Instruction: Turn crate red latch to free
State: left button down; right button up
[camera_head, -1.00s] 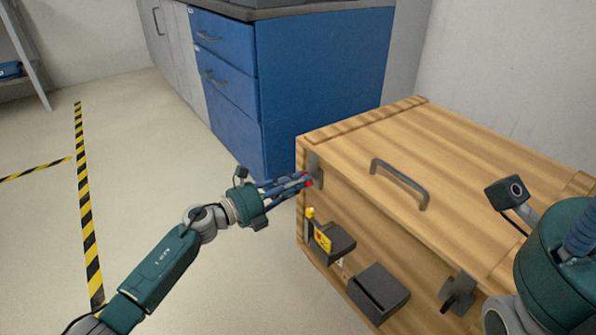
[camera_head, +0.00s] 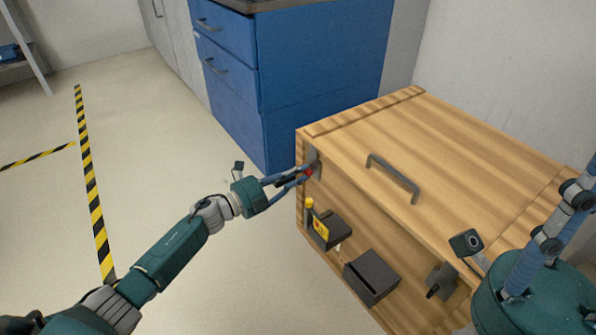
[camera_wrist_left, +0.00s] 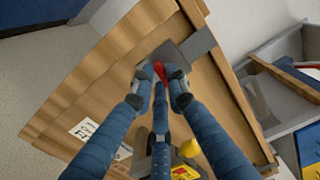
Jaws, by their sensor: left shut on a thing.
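The wooden crate (camera_head: 440,150) stands on the right in the head view, with a grey handle (camera_head: 392,178) on its lid. The red latch (camera_head: 308,172) is at the crate's upper left front corner, by a grey metal plate (camera_head: 314,157). In the left wrist view the red latch (camera_wrist_left: 160,71) shows between the fingertips, in front of a grey plate (camera_wrist_left: 183,50). My left gripper (camera_head: 301,175) is shut on the red latch; its fingers hide part of it. My right arm is at the lower right of the head view; its fingertips are out of view.
Below the latch, the crate front carries a dark box with a yellow label (camera_head: 325,230), another dark box (camera_head: 371,276) and a second dark latch (camera_head: 441,281). A blue cabinet (camera_head: 320,90) stands behind. The floor at left is clear, with striped tape (camera_head: 92,190).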

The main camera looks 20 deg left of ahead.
pick_arm(q)
jog(key=shift+a, duration=0.1)
dwell(0.3)
jog(key=c, duration=1.7)
grip_release()
jog(key=v, duration=1.2)
